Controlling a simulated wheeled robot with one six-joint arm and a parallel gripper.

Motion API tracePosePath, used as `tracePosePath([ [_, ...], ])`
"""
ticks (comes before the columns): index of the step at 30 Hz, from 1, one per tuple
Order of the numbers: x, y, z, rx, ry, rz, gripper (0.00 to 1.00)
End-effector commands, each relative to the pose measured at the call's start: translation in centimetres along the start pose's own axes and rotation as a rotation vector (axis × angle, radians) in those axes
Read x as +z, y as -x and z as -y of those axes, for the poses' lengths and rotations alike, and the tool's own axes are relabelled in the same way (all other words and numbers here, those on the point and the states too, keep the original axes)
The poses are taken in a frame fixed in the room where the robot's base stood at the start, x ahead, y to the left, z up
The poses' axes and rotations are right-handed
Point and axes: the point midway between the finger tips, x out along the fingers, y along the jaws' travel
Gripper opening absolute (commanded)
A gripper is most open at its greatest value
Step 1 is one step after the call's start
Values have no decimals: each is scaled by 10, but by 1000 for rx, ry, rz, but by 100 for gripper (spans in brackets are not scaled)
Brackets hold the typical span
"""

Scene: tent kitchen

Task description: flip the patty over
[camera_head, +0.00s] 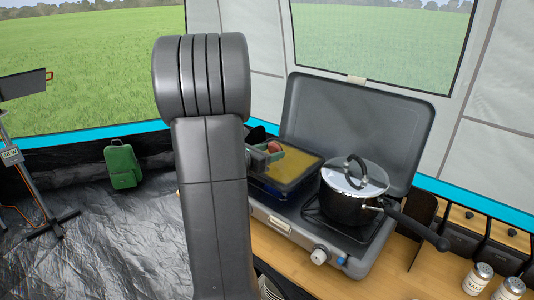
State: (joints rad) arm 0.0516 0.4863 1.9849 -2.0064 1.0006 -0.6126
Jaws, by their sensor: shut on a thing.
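No patty can be made out in this view. My gripper is not visible; my own grey arm link rises through the middle of the picture and hides what lies behind it. A grey two-burner camp stove (275,225) stands on the wooden counter with its lid (357,112) raised. On its left half is a dark-walled tray (272,193) with a yellow inside. A red rounded thing (276,147), a dark rounded thing (257,135) and a grey-green piece (262,158) show at the tray's back left, partly hidden by my arm; I cannot tell what they are.
A black pot (345,206) with a shiny lid (354,176) sits on the right burner, its long handle (418,230) reaching right. Two shakers (477,279) (508,290) stand at the counter's lower right. A green canister (122,166) stands on the dark floor at left.

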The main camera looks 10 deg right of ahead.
Motion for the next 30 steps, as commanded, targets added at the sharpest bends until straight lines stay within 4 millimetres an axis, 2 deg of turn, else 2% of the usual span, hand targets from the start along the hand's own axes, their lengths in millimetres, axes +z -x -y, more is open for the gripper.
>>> tracePosePath([
  [1,-9,-2,0,0,-1,1,27],
  [3,-12,-2,0,0,-1,1,27],
  [14,-12,-2,0,-1,-1,0,27],
  [15,-12,-2,0,-1,-1,0,57],
  [18,-12,-2,0,-1,0,0,75],
  [26,-12,-2,0,-1,0,0,75],
  [30,-8,8,0,1,0,1,75],
])
